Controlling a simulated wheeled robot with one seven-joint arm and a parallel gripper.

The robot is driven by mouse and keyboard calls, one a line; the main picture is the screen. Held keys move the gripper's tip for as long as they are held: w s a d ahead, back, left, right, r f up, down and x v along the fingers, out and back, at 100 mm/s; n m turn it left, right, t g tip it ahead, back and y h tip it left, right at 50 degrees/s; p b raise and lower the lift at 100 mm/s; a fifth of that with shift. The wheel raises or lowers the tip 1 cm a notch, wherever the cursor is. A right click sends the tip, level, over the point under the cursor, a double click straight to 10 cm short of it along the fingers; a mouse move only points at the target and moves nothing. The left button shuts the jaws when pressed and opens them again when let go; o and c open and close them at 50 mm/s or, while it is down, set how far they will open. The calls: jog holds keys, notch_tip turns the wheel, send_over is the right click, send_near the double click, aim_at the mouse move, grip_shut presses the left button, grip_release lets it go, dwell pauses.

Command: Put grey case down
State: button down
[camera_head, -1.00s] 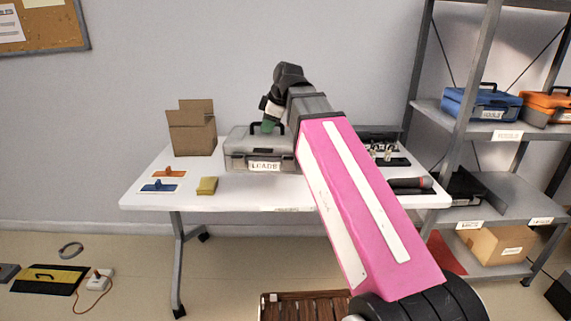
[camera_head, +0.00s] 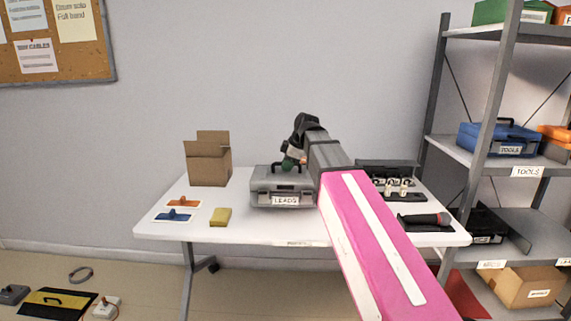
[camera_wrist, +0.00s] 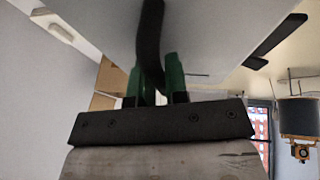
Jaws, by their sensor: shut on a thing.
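The grey case (camera_head: 268,188), with a LEADS label on its front, is upright at the middle of the white table (camera_head: 240,234). Its base looks level with the tabletop, but I cannot tell whether it bears its full weight there. My gripper (camera_head: 290,162) is above it, shut on its dark top handle, partly hidden by my arm. In the wrist view the green fingertips (camera_wrist: 156,80) stand on either side of the dark handle (camera_wrist: 150,40).
A cardboard box (camera_head: 208,165) stands left of the case. A yellow block (camera_head: 220,217) and blue (camera_head: 178,216) and orange (camera_head: 184,203) tools lie in front. An open dark case (camera_head: 385,170) and a dark tool (camera_head: 424,219) are at right. A shelf rack (camera_head: 480,150) stands beyond.

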aim_at(288, 174)
jog(key=shift+w+f, duration=0.15)
jog(key=shift+w, duration=0.1)
jog(key=shift+f, duration=2.05)
jog(key=c, duration=1.1)
grip_release()
jog(key=v, duration=1.2)
jog(key=shift+s, duration=0.1)
